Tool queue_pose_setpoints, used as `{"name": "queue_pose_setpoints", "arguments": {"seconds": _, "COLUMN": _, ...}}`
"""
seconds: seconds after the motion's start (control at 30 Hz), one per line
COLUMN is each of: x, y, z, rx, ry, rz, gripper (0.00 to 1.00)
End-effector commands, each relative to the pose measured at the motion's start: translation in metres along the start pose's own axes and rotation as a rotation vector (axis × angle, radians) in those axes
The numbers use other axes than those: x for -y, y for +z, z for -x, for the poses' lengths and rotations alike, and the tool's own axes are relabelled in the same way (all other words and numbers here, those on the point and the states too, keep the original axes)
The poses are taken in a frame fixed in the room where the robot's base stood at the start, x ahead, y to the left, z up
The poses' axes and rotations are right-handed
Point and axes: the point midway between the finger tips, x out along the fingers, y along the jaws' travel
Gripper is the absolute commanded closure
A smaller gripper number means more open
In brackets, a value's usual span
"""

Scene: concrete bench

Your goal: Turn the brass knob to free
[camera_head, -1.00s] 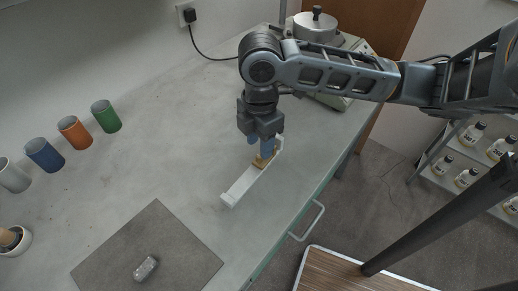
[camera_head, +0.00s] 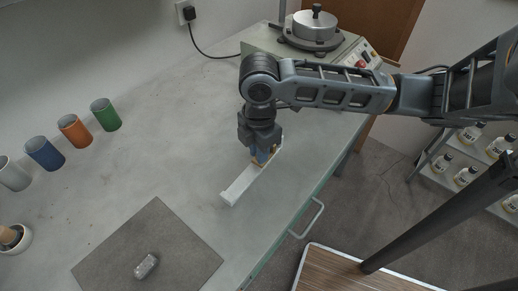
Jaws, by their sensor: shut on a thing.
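The brass knob (camera_head: 256,164) sits on a long white bar-shaped fixture (camera_head: 239,187) on the bench, and only a small part of it shows. My gripper (camera_head: 262,156) points down over the upper part of the fixture, its blue fingers shut on the knob. The fingers and the gripper body hide most of the knob, so its exact angle and any markings cannot be made out.
A dark square mat (camera_head: 150,240) with a small metallic block (camera_head: 146,266) lies at the front. Several coloured cups (camera_head: 75,130) stand along the left. A machine with a metal pot (camera_head: 314,25) stands at the back. The bench middle is clear.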

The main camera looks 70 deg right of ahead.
Motion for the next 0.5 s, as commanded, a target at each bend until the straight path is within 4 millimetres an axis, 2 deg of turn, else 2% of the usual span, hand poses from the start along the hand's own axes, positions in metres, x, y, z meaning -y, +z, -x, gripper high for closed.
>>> {"name": "queue_pose_setpoints", "arguments": {"seconds": 0.03, "x": 0.0, "y": 0.0, "z": 0.0001, "rx": 0.0, "ry": 0.0, "rz": 0.0, "gripper": 0.93}}
{"name": "queue_pose_setpoints", "arguments": {"seconds": 0.1, "x": 0.0, "y": 0.0, "z": 0.0001, "rx": 0.0, "ry": 0.0, "rz": 0.0, "gripper": 1.0}}
{"name": "queue_pose_setpoints", "arguments": {"seconds": 0.5, "x": 0.0, "y": 0.0001, "z": -0.0006, "rx": 0.0, "ry": 0.0, "rz": 0.033, "gripper": 1.0}}
